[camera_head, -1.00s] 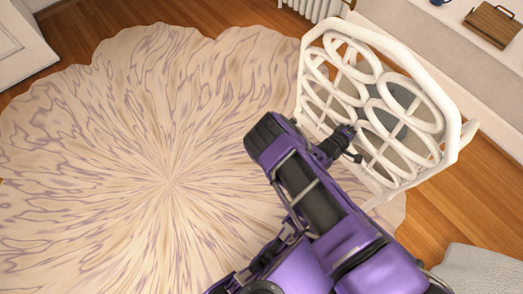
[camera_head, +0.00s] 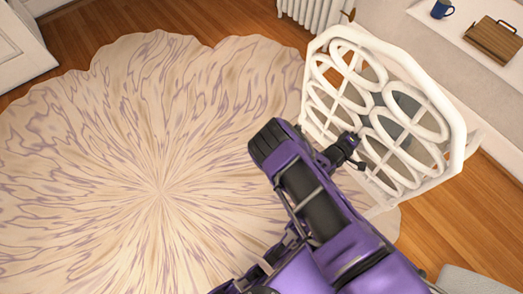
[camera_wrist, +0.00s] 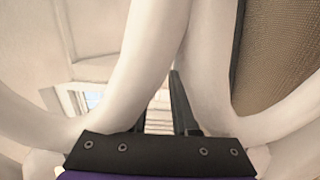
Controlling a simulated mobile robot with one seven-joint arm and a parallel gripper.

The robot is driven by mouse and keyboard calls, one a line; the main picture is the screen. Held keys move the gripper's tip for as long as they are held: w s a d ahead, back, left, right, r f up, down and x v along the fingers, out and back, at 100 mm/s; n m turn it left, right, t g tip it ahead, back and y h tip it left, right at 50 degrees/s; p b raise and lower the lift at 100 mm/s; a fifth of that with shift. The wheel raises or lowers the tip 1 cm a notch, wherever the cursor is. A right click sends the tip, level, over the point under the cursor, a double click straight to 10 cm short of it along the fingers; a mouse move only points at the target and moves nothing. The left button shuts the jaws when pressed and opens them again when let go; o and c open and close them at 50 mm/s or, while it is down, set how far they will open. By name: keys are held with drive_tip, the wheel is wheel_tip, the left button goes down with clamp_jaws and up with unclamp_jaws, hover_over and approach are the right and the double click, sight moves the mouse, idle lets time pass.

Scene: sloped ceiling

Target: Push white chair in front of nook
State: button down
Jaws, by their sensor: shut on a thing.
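The white chair (camera_head: 458,140) stands in the upper right of the head view, its back of interlaced oval rings facing my arm. My gripper (camera_head: 349,146) is at the lower left part of that backrest. In the wrist view, a thick white bar of the chair (camera_wrist: 155,50) runs close in front of my gripper (camera_wrist: 175,110), which is shut on the backrest. The exact grip contact is partly hidden. The nook, seemingly the white ledge (camera_head: 465,22) along the wall, lies beyond the chair.
A blue mug (camera_head: 441,9) and a brown case (camera_head: 494,40) sit on the ledge. A white radiator (camera_head: 312,14) stands at the wall. A wavy-edged rug (camera_head: 130,150) covers much of the wooden floor (camera_head: 440,222). A grey item (camera_head: 478,281) is at the lower right.

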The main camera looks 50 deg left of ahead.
drive_tip(key=shift+w+d+f, duration=0.3)
drive_tip(key=shift+w+f, duration=0.1)
drive_tip(key=shift+w, duration=0.1)
drive_tip(key=shift+r, duration=0.2)
drive_tip(key=c, duration=0.7)
unclamp_jaws()
drive_tip(key=shift+o, duration=0.3)
drive_tip(key=shift+r, duration=0.1)
drive_tip(key=shift+a+r+p, duration=0.1)
drive_tip(key=shift+r+p, duration=0.05)
drive_tip(key=shift+p, duration=0.2)
drive_tip(key=s+a+p, duration=0.1)
drive_tip(key=s+p, duration=0.2)
drive_tip(key=s, duration=0.9)
drive_tip(key=shift+p, duration=0.3)
drive_tip(key=shift+a, duration=0.1)
